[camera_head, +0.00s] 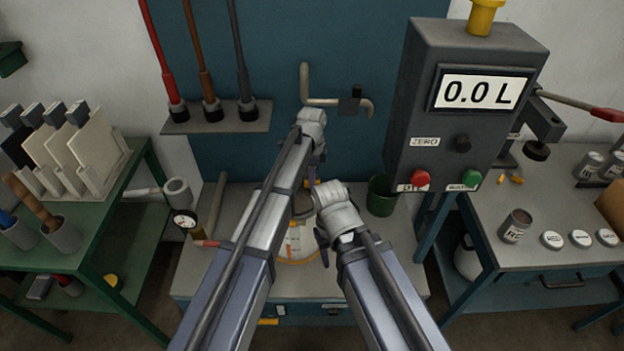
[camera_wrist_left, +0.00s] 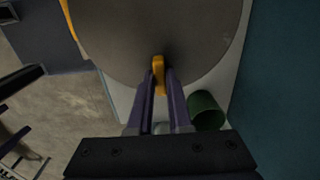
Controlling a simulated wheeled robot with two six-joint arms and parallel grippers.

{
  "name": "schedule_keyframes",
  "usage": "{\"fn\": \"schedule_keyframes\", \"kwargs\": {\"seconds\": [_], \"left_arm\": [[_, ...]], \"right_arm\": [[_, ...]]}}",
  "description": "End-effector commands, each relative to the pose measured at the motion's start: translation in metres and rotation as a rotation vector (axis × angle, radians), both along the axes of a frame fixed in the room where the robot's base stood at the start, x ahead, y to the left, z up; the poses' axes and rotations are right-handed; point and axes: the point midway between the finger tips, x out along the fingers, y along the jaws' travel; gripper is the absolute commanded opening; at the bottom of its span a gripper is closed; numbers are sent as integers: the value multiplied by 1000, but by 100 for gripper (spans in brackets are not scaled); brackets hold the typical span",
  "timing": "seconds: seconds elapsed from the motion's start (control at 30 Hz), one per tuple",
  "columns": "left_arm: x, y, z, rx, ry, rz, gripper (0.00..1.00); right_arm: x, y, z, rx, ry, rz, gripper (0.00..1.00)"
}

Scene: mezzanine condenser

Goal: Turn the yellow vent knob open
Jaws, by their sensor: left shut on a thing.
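The yellow vent knob (camera_wrist_left: 158,68) shows in the left wrist view as a narrow yellow piece against a large round grey surface (camera_wrist_left: 110,35). My left gripper (camera_wrist_left: 158,82) is shut on it, one finger on each side. In the head view my left gripper (camera_head: 317,160) points down beyond the end of its arm, and the knob is mostly hidden there by my arms. My right arm's wrist (camera_head: 340,212) is close by on the right, over a white vessel with orange marks (camera_head: 298,243).
A green cup (camera_head: 381,195) stands right of my grippers on the grey bench (camera_head: 215,272). A grey meter box (camera_head: 440,110) reading 0.0 L stands at the right. A bent pipe (camera_head: 335,101) is on the blue panel behind. A gauge (camera_head: 185,219) is at the left.

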Motion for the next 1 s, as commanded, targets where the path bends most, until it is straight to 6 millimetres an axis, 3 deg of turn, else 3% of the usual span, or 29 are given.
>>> {"fn": "schedule_keyframes", "kwargs": {"seconds": [0.6,1.0], "left_arm": [[0,0,0,0,0,26,0],[0,0,0,0,0,305,0]], "right_arm": [[0,0,0,0,0,0,50],[0,0,0,0,0,0,50]]}}
